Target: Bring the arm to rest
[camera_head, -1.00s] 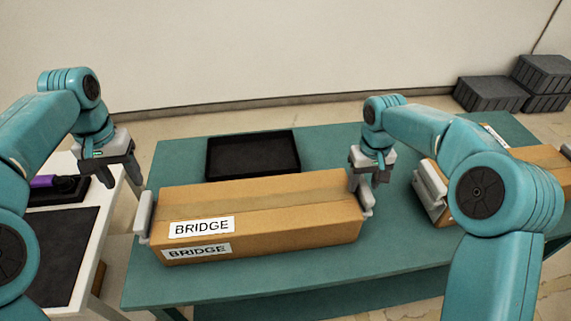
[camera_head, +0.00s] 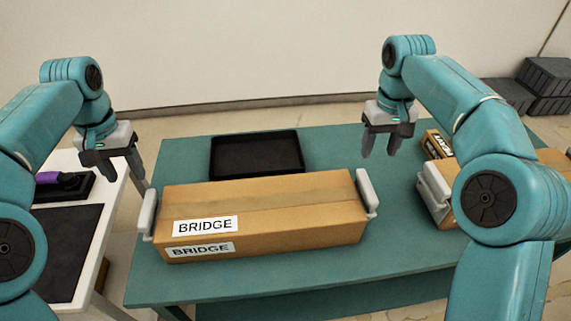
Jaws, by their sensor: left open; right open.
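My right gripper (camera_head: 381,146) is open and empty. It hangs fingers down above the green table, beyond the right end of the long cardboard box. My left gripper (camera_head: 118,168) is open and empty, fingers down, over the gap between the white table and the green table. The cardboard box (camera_head: 270,206) lies on the green table with "BRIDGE" labels on its left part and a light grey handle at each end. Neither gripper touches it.
A black tray (camera_head: 257,154) lies behind the box on the green table (camera_head: 323,147). Another cardboard box with a grey handle (camera_head: 434,194) is at the right, partly hidden by my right arm. A white table (camera_head: 118,205) with a dark mat (camera_head: 67,245) and a purple item (camera_head: 50,178) is at the left.

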